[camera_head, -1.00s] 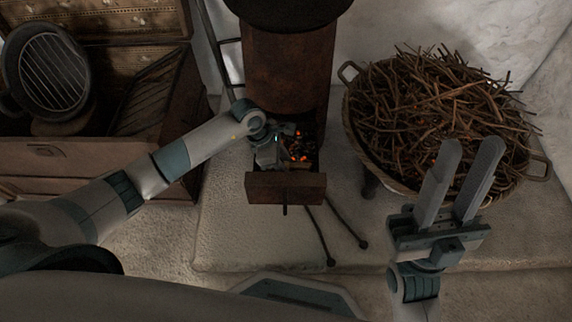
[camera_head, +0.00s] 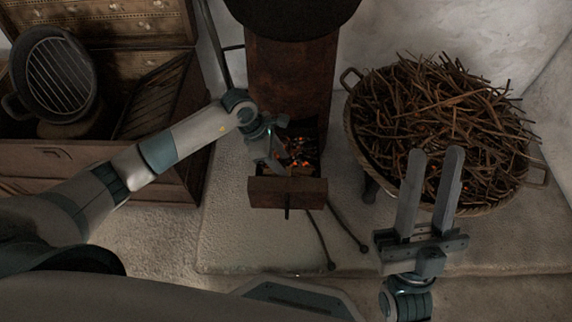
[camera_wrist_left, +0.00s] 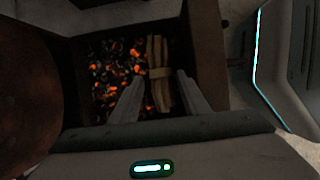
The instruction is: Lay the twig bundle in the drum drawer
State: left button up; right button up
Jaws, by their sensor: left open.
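The drum drawer (camera_head: 287,192) stands pulled out at the foot of the rusty drum, with glowing embers (camera_wrist_left: 110,72) inside. The twig bundle (camera_wrist_left: 158,72), pale sticks with a band around them, lies in the drawer beside the embers, near the front panel, in the left wrist view. My left gripper (camera_head: 275,164) is at the left side of the drawer. In the left wrist view its two fingers (camera_wrist_left: 157,88) are apart, with the bundle between and beyond their tips; contact cannot be told. My right gripper (camera_head: 430,155) is open and empty, in front of the basket.
The rusty drum (camera_head: 288,85) rises behind the drawer. A wide basket (camera_head: 365,158) heaped with loose twigs stands at the right. An open chest (camera_head: 90,160) with a grill pan (camera_head: 57,78) is at the left. Thin tongs (camera_head: 320,240) lie on the pale hearth slab (camera_head: 230,235).

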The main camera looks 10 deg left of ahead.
pick_arm(q)
jog(key=p+v, duration=0.1)
jog(key=v, duration=0.5)
pick_arm(e)
jog(key=shift+w+a+f+g, duration=0.15)
jog(key=shift+a+f+g, duration=0.25)
jog(key=shift+f+g, duration=0.2)
jog(key=shift+w+a+f+g, duration=0.15)
jog(key=shift+a+f+g, duration=0.25)
jog(key=shift+f+g, duration=0.15)
pick_arm(q)
jog(key=shift+a+r, duration=0.1)
jog(key=shift+r, duration=0.05)
